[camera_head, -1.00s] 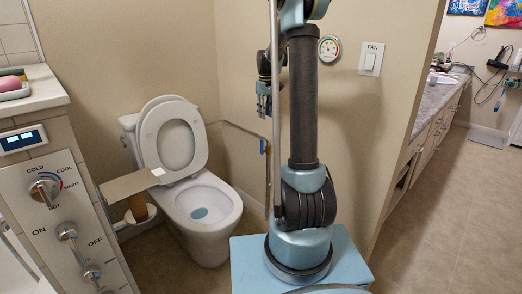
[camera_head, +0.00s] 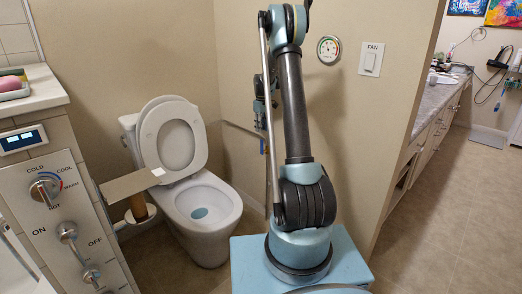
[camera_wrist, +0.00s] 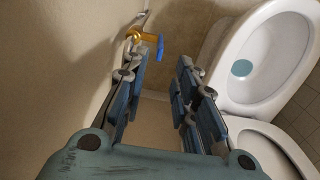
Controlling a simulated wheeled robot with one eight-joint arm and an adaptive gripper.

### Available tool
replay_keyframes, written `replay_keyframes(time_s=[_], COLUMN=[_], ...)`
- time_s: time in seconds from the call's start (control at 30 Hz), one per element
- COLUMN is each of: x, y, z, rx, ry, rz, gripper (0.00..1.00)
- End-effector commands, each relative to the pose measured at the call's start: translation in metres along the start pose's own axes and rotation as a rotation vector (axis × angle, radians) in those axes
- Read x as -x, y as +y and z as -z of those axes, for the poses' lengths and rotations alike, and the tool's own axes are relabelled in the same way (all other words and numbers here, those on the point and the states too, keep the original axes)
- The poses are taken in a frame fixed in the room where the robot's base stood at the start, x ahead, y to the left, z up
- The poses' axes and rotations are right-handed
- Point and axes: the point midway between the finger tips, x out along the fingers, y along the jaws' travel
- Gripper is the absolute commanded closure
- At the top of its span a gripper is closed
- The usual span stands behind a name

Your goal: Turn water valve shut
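The water valve (camera_wrist: 134,35) is a small brass body on the wall pipe, with a blue lever (camera_wrist: 160,47). In the wrist view it shows just beyond the tip of my left finger, apart from the fingers as far as I can see. My gripper (camera_wrist: 163,70) is open, with nothing between its fingers. In the head view my gripper (camera_head: 261,112) is low by the wall behind my arm, partly hidden.
The white toilet (camera_head: 205,215), lid raised, stands left of my gripper; its bowl (camera_wrist: 245,65) fills the right of the wrist view. A paper holder with a flat board (camera_head: 130,186) is beside it. A gauge (camera_head: 329,49) and fan switch (camera_head: 371,59) are on the wall. Floor at right is clear.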

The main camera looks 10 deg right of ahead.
Motion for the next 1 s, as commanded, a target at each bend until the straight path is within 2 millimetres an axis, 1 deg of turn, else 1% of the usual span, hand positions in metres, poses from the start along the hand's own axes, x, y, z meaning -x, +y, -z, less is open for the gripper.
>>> replay_keyframes(time_s=[0.03, 0.3, 0.6, 0.8, 1.0], x=[-0.01, -0.058, -0.105, -0.123, -0.127], y=[0.0, 0.0, 0.0, 0.0, 0.0], z=[0.0, 0.0, 0.0, 0.0, 0.0], rx=[0.0, 0.0, 0.0, 0.0, 0.0], ry=[0.0, 0.0, 0.0, 0.0, 0.0], rz=[0.0, 0.0, 0.0, 0.0, 0.0], gripper=[0.73, 0.73, 0.73, 0.73, 0.73])
